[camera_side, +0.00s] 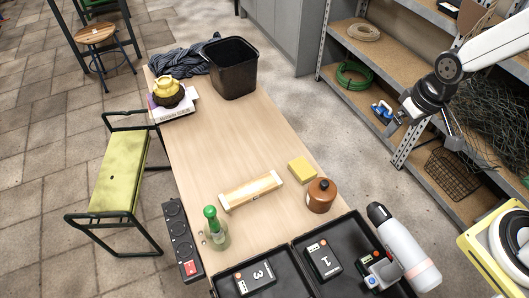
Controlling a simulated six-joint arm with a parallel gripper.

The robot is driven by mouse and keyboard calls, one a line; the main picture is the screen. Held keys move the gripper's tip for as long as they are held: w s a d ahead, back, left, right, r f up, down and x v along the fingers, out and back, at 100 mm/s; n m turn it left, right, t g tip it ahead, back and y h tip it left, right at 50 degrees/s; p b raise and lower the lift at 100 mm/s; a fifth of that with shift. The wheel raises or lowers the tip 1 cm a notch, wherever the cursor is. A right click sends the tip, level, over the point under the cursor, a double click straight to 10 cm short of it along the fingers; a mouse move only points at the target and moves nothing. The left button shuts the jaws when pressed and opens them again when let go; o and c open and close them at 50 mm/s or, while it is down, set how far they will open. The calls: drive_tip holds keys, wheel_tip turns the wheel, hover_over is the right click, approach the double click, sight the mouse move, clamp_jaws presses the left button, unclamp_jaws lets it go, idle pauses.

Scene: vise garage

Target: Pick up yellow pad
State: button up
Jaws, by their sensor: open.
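The yellow pad (301,170) is a small yellow block. It lies flat on the light wooden table (215,140) near its right edge, between a pale wooden block and a brown bottle. My gripper (422,128) is at the upper right, raised and off the table's right side, in front of the shelving. It is open and I see nothing in it. It is well apart from the pad.
The brown bottle (321,195) stands close beside the pad. The pale wooden block (251,190) lies to its left. Black trays (290,262) with numbered boxes, a green-capped bottle (215,228) and a white flask (402,248) are at the front. A black bin (233,68) stands at the back.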

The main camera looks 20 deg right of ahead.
drive_tip(key=w+a+f+g, duration=0.1)
drive_tip(key=w+a+f, duration=0.25)
drive_tip(key=w, duration=0.25)
drive_tip(key=w+a+f, duration=0.2)
drive_tip(key=w+f, duration=0.2)
drive_tip(key=w, duration=0.2)
drive_tip(key=n+g, duration=0.1)
hover_over(300, 164)
drive_tip(key=f, duration=1.3)
drive_tip(key=shift+d+f, duration=0.2)
drive_tip(key=shift+f, duration=0.05)
drive_tip(key=shift+w+a+f, duration=0.1)
drive_tip(key=shift+a+f, duration=0.1)
drive_tip(key=shift+f, duration=0.35)
drive_tip(key=shift+f, duration=0.15)
drive_tip(key=shift+f, duration=1.1)
drive_tip(key=shift+f, duration=2.65)
